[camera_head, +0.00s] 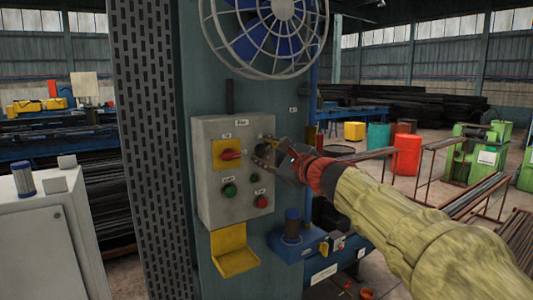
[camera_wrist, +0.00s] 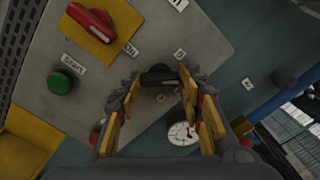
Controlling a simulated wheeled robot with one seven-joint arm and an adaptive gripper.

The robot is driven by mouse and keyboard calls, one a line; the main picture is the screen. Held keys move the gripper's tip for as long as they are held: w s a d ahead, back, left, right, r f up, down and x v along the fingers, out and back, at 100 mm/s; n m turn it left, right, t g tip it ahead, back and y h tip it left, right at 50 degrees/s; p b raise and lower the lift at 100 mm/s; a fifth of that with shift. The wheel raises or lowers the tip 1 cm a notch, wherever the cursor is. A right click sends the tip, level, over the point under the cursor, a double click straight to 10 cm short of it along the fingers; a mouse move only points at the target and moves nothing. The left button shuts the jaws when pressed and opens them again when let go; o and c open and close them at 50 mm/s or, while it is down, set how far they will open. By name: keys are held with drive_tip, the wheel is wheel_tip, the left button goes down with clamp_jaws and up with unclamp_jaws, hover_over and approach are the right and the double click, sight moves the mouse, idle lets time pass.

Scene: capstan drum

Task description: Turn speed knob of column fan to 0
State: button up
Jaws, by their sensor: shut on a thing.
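The column fan's grey control box (camera_head: 210,205) is mounted on the blue-green column below the fan (camera_head: 262,30). A black knob (camera_wrist: 157,74), which I take for the speed knob, sits at the box's upper right and is mostly hidden by my gripper in the head view. My gripper (camera_head: 264,152) reaches it from the right. In the wrist view my gripper (camera_wrist: 160,82) has its yellow-padded fingers on both sides of the knob, shut on it. Small labels stand around the knob; the pointer's exact setting is hard to read.
A red switch on a yellow plate (camera_head: 222,143), a green button (camera_head: 229,190) and a red button (camera_head: 262,201) are on the same box. A round white gauge (camera_wrist: 182,133) lies below in the wrist view. A yellow tray (camera_head: 233,238) hangs under the box.

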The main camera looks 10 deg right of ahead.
drive_tip(key=shift+f+n+b, duration=0.15)
drive_tip(key=shift+n+b, duration=0.15)
drive_tip(key=shift+b, duration=0.25)
drive_tip(key=shift+f+n+b, duration=0.1)
drive_tip(key=shift+n+b, duration=0.4)
drive_tip(key=shift+b, duration=0.5)
drive_tip(key=n+b, duration=0.2)
drive_tip(key=b, duration=0.1)
drive_tip(key=shift+f+b, duration=0.1)
drive_tip(key=shift+b, duration=0.2)
drive_tip(key=n+b, duration=0.4)
drive_tip(key=b, duration=0.1)
drive_tip(key=shift+r+n+b, duration=0.2)
drive_tip(key=shift+n+b, duration=0.25)
drive_tip(key=shift+n, duration=0.25)
drive_tip(key=o, duration=1.1)
drive_tip(key=shift+r, duration=0.1)
drive_tip(key=shift+o, duration=0.2)
